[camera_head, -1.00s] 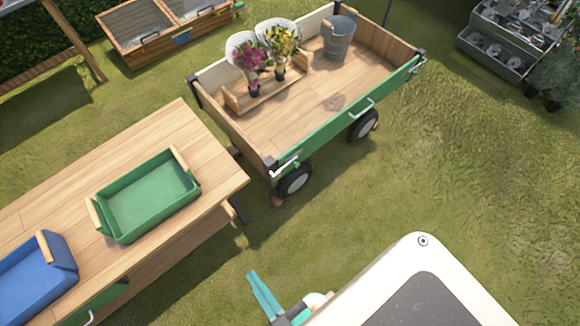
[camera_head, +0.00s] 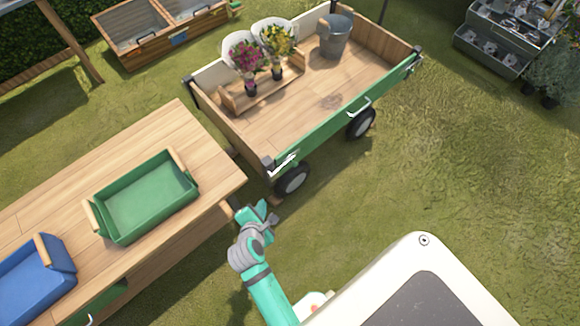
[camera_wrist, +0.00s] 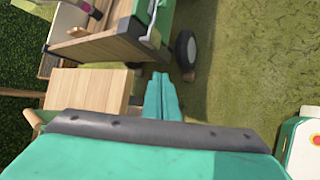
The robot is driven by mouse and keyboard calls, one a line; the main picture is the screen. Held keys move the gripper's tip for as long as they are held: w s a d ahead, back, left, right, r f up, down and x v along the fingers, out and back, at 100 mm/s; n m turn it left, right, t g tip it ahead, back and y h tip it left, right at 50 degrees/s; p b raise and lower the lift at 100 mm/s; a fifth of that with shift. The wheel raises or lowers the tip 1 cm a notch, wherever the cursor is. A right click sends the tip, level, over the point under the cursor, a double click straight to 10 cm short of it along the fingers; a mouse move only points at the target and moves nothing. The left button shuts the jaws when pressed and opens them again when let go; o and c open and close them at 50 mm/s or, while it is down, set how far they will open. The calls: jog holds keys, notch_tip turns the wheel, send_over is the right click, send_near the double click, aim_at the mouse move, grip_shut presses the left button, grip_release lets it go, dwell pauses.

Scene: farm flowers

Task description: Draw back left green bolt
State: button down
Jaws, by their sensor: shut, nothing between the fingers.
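The cart's green side panel (camera_head: 335,121) is upright along the near side. At its left end, by the dark corner post, a pale metal bolt (camera_head: 284,163) shows; it also shows in the wrist view (camera_wrist: 150,33), where its exact position along its travel is too small to tell. A similar bolt (camera_head: 411,66) sits at the panel's right end. My gripper (camera_head: 259,208) is shut and empty, in front of the cart's left corner, apart from the bolt. In the wrist view its fingers (camera_wrist: 162,88) lie together, pointing toward the cart.
A wooden table (camera_head: 172,127) with a green crate (camera_head: 146,228) and a blue crate (camera_head: 62,282) stands close left of my gripper. The cart's front wheel (camera_head: 292,180) is just beyond my gripper. The cart holds flowers and a metal bucket (camera_head: 335,42). Grass at right is open.

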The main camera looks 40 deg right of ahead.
aim_at(294, 165)
jog(key=w+d+r+n+g+h, duration=0.2)
jog(key=w+d+r+n+g, duration=0.2)
jog(key=d, duration=0.4)
jog(key=shift+w+d+r+h, duration=0.3)
jog(key=shift+w+r, duration=0.2)
jog(key=shift+r, duration=0.2)
jog(key=x, duration=1.4)
jog(key=shift+s+a+f, duration=0.1)
jog(key=shift+s, duration=0.1)
